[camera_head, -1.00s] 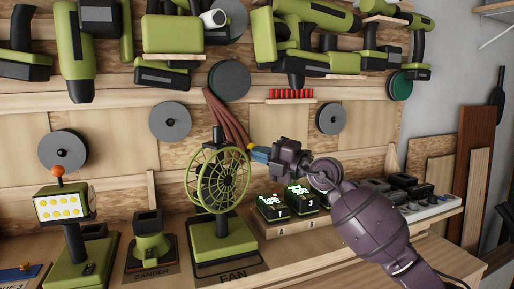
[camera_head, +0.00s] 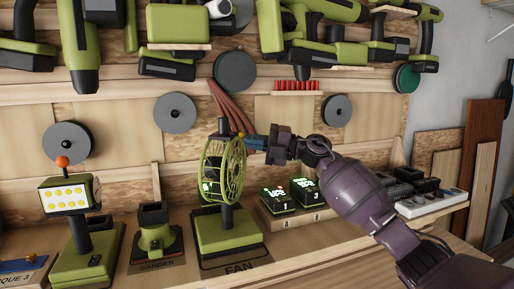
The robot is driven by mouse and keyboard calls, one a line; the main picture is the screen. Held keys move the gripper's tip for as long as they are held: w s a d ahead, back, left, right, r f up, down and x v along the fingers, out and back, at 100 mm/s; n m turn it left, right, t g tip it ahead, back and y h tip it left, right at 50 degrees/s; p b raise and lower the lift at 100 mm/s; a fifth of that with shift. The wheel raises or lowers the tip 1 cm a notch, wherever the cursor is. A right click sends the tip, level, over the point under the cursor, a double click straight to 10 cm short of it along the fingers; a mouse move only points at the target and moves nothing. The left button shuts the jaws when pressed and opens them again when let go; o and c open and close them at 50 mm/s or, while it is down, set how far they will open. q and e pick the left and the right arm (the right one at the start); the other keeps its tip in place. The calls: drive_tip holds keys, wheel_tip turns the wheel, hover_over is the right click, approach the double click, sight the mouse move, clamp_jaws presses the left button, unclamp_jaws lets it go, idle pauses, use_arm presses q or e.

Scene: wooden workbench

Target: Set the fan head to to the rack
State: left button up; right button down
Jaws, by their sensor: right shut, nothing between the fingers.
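The green fan head (camera_head: 222,168), a round wire cage, stands upright on its post above a green base (camera_head: 228,230) marked FAN. It is turned so its cage faces right, seen at a slant. My right gripper (camera_head: 254,142) is shut and empty, its blue-tipped fingers at the upper right rim of the cage. Whether the fingers touch the rim I cannot tell. My left gripper is not in view. The wooden tool rack (camera_head: 115,190) is the panelled wall behind the fan.
A work lamp (camera_head: 68,194) and a sander stand (camera_head: 154,238) stand left of the fan. Two lit battery chargers (camera_head: 278,200) sit to its right, close under my right arm. Green power tools (camera_head: 78,45) hang above. Grey discs (camera_head: 174,113) hang on the wall.

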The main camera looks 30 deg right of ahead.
drive_tip(key=shift+w+a+p, duration=0.25)
drive_tip(key=shift+w+a, duration=0.3)
drive_tip(key=shift+w, duration=0.15)
drive_tip(key=shift+w+a+p, duration=0.2)
drive_tip(key=shift+w+a, duration=0.3)
drive_tip(key=shift+w, duration=0.2)
drive_tip(key=shift+w+a, duration=0.1)
